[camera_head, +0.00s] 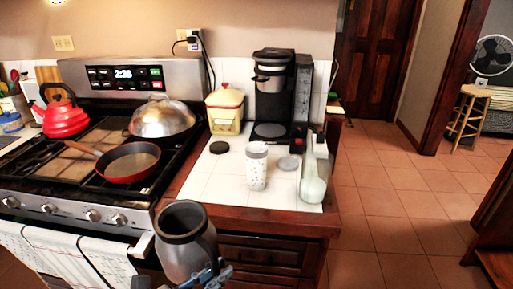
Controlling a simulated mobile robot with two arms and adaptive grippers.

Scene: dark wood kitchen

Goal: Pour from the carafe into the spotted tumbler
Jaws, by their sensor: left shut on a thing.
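The carafe (184,252) is a grey vessel with a dark rim and dark inside. It is in front of the counter's front edge at the bottom of the view, roughly upright with its mouth up. My left gripper (208,277) is shut on it, low on its right side; the picture's bottom edge cuts both off. What the carafe holds cannot be made out. The spotted tumbler (257,170) is white with small dark specks and stands upright on the white tiled counter, further back and to the right of the carafe, well apart from it. My right gripper is not in view.
A pale green bottle-like vessel (313,178) stands right of the tumbler. A coffee maker (275,90) and a yellow canister (225,112) stand behind. The stove (50,200) with a red pan (130,163) is left. Tiles left of the tumbler are clear.

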